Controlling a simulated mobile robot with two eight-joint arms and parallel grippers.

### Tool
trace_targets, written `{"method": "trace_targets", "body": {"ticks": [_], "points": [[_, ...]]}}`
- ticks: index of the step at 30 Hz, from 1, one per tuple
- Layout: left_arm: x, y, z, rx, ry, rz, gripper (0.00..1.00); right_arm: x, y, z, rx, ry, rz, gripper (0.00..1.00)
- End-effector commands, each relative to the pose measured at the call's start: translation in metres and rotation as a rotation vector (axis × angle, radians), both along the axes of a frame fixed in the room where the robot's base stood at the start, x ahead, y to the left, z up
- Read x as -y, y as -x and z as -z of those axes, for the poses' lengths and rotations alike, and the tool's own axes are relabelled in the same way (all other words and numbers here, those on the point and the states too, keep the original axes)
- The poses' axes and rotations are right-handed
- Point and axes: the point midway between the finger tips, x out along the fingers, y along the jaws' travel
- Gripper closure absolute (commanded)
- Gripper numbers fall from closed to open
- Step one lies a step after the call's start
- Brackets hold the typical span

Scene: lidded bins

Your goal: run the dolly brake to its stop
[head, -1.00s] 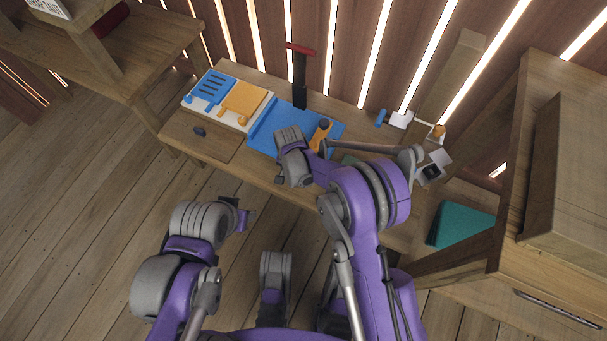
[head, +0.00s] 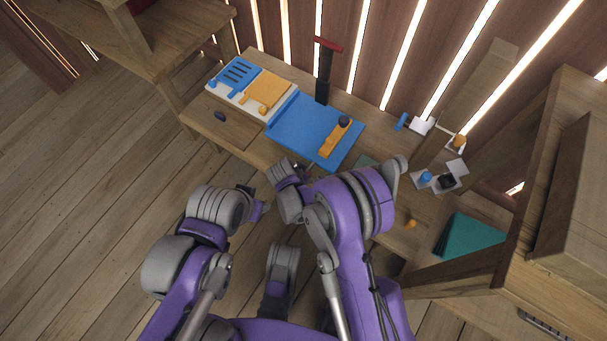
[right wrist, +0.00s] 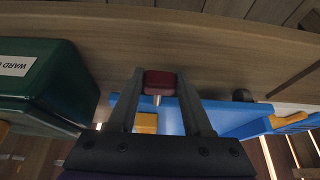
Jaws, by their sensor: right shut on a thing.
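A blue plate (head: 300,122) lies on the workbench and carries an orange lever (head: 335,141) with a dark knob (head: 344,121). My right gripper (head: 285,168) is at the bench's front edge, just in front of the plate and apart from the lever. In the right wrist view, my right gripper (right wrist: 158,88) is shut on a dark red knob (right wrist: 159,79) with a small pale pin. What the knob belongs to is hidden. My left gripper (head: 257,209) hangs over the floor, left of the right one; its jaw opening is unclear. I cannot tell which part is the dolly brake.
A board with blue and orange panels (head: 268,89) stands left of the plate. A red-topped black post (head: 324,75) rises behind it. A green bin (head: 470,235) and small parts are at the right. The floor at left is clear.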

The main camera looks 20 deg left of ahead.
Motion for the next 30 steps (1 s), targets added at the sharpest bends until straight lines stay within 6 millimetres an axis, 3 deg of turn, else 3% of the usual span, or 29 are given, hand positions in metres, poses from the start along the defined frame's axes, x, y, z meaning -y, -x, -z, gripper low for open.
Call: {"method": "trace_targets", "body": {"ticks": [11,12,16,30], "points": [[0.0,0.0,0.0001,0.0,0.0,0.0,0.5,-0.0001,-0.0006,0.0004,0.004,0.0,0.0,1.0],[0.0,0.0,0.0001,0.0,0.0,0.0,0.5,-0.0001,-0.0006,0.0004,0.004,0.0,0.0,0.45],[0.0,0.0,0.0001,0.0,0.0,0.0,0.5,-0.0001,-0.0005,0.0005,0.004,0.0,0.0,0.21],[0.0,0.0008,-0.0043,0.0,0.0,0.0,0.5,0.0031,-0.0019,-0.0075,0.003,0.001,0.0,0.2]]}}
